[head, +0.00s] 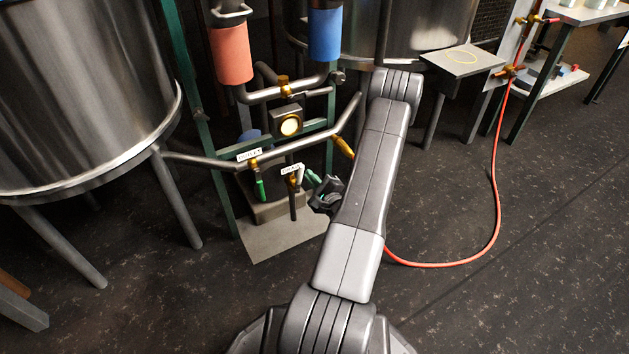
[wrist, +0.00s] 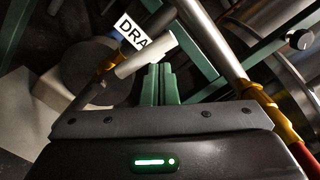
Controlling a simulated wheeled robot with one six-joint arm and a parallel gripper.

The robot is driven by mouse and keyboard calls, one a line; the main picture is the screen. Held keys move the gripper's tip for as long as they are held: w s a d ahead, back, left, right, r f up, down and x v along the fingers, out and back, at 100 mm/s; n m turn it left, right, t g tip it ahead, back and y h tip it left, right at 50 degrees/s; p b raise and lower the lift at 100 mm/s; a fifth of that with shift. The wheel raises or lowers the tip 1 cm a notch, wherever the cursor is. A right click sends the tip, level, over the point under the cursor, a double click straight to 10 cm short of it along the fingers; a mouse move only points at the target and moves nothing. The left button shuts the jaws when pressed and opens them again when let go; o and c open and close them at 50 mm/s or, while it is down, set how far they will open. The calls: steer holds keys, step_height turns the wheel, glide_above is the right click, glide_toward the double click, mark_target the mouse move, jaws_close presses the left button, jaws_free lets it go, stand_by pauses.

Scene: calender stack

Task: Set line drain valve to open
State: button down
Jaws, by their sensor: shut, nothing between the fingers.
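The drain valve shows in the head view with a white label (head: 291,168), a pale handle (head: 300,175) and a dark pipe (head: 293,207) running down below it. In the wrist view the label, partly covered, reads "DRA" (wrist: 133,32), and the pale handle (wrist: 146,54) lies slantwise in front of the brass body (wrist: 104,66). My gripper (head: 312,177) is beside the handle on its right in the head view. Its green fingers (wrist: 157,84) are shut together with nothing between them, with the tips close to the handle. I cannot tell whether they touch it.
Left of the drain valve is a valve labelled outlet (head: 249,154) with a green handle (head: 261,189) hanging down. Pipes and a green frame (head: 195,100) crowd the area. A red hose (head: 497,190) loops over the floor at right.

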steer(key=shift+s+a+r, duration=0.2)
steer(key=shift+s+a, duration=0.1)
steer(key=shift+a, duration=0.2)
stand_by(0.3)
steer(key=shift+d+b, duration=0.1)
steer(key=shift+b, duration=0.25)
steer(key=s+d+p, duration=0.1)
steer(key=s+d, duration=0.5)
steer(key=d, duration=0.3)
steer(key=shift+s+d+p, duration=0.25)
steer(key=shift+d+p, duration=0.05)
steer(key=shift+p, duration=0.05)
steer(key=shift+w+a+f, duration=0.1)
